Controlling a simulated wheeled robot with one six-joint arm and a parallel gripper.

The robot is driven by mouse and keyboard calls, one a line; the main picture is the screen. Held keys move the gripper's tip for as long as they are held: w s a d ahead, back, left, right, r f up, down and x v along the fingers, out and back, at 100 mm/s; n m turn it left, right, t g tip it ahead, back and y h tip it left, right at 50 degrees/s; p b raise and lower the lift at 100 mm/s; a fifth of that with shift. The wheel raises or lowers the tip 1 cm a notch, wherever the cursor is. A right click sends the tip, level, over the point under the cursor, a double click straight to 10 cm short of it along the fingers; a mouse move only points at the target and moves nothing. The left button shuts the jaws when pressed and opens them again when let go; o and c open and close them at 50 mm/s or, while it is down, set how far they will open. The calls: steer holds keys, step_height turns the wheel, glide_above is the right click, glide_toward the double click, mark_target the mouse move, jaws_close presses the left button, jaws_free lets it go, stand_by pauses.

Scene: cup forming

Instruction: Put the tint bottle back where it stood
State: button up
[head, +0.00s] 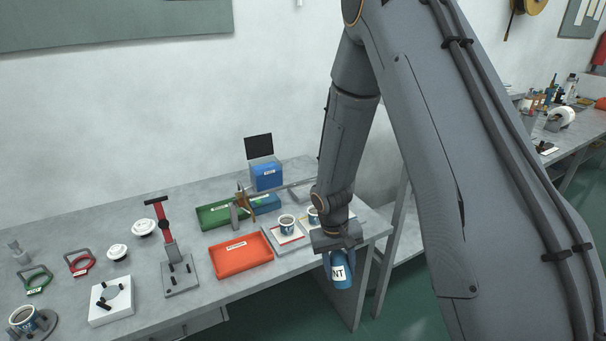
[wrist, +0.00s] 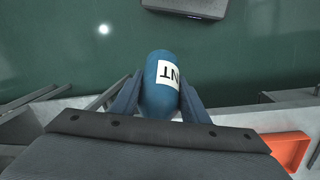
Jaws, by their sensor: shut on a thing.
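The tint bottle (head: 341,272) is blue with a white label reading "NT" in part. My gripper (head: 338,255) is shut on it. In the head view it hangs at the bench's right front edge, in front of the bench's side panel. In the wrist view the bottle (wrist: 162,85) sits between the two fingers (wrist: 160,100), with dark green floor beyond it. The bottle's upper end is hidden by my gripper in the head view. I cannot tell which spot on the bench it came from.
The bench (head: 215,295) holds an orange tray (head: 241,256), a green tray (head: 214,216), a blue box (head: 267,176) and a red-handled press (head: 165,235). Another bench (head: 560,145) stands at right.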

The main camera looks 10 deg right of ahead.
steer(key=w+r+t, duration=0.2)
steer(key=w+r, duration=0.3)
steer(key=w, duration=0.6)
steer(key=w+a+r+t+y, duration=0.1)
steer(key=w+r, duration=0.4)
steer(key=w, duration=0.6)
steer(key=w+a+r+t, duration=0.1)
steer(key=w+r+t, duration=0.2)
steer(key=w, duration=0.8)
step_height(320, 180, up, 3)
steer(key=shift+w+f+m, duration=0.1)
steer(key=shift+w+m, duration=0.2)
steer(key=shift+w, duration=0.05)
